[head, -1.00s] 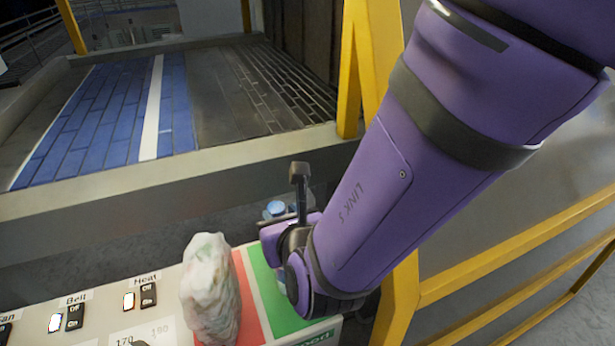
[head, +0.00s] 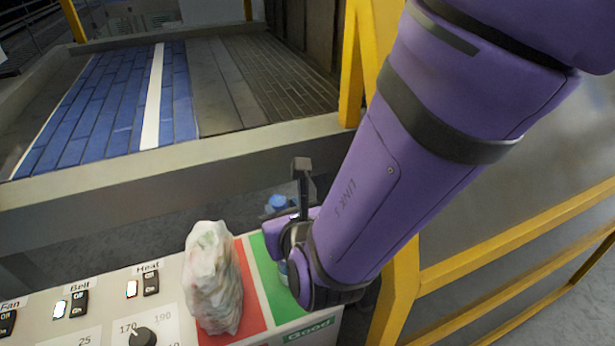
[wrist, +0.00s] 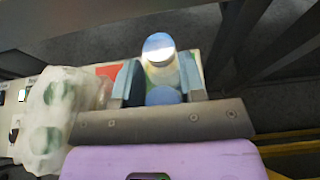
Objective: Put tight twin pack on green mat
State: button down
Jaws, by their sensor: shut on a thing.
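The tight twin pack (wrist: 160,55), with blue caps and clear sides, is between the two fingers of my gripper (wrist: 158,82) in the wrist view. In the head view, my gripper (head: 290,235) hides most of the pack; a blue cap (head: 278,203) shows behind it. The green mat (head: 276,292) lies at the right end of the panel, and the gripper is over its far part. I cannot tell whether the pack touches the mat.
A loosely wrapped, crumpled pack (head: 213,280) stands on the red mat (head: 247,285) just left of the green one. It also shows in the wrist view (wrist: 55,115). Switches and a dial (head: 142,337) lie further left. A yellow rail (head: 400,300) stands at the right.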

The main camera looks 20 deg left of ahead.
jog(key=shift+f, duration=0.35)
jog(key=c, duration=0.6)
grip_release()
jog(key=shift+s, duration=0.1)
